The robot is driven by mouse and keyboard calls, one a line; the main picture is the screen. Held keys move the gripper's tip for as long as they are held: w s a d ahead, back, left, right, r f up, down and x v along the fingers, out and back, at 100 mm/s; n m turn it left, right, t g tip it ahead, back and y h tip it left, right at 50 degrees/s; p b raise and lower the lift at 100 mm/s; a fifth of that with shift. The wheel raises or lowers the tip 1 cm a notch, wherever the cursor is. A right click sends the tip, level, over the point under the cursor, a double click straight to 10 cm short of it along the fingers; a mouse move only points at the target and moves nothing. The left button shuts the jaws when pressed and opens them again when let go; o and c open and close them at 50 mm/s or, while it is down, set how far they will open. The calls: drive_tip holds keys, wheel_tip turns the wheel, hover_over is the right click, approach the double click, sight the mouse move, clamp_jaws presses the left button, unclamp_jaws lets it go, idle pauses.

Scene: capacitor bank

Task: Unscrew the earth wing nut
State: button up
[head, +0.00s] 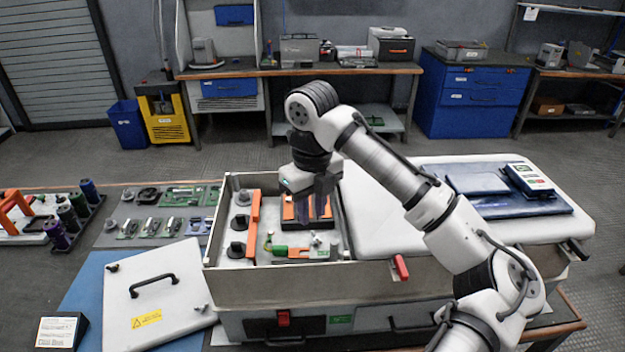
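An open grey cabinet (300,290) stands on the bench with its inside showing. In its front part is a green fitting (278,250) with a small upright piece at its left end; this may be the earth connection, but the wing nut is too small to make out surely. My gripper (313,214) points down into the cabinet, behind and to the right of the green fitting, over a dark part with orange edges. I cannot tell whether its fingers are apart or touch anything.
An orange bar (253,222) and dark round knobs (238,250) fill the cabinet's left side. A red handle (401,268) sits on the front wall. A white cover (158,293) with a black handle lies at front left. A white lid with a blue mat (500,205) is at right.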

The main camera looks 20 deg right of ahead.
sight(312, 231)
wheel_tip(312, 231, up, 8)
drive_tip(key=shift+r+b, duration=0.2)
drive_tip(key=shift+b, duration=0.1)
drive_tip(key=shift+o, duration=0.3)
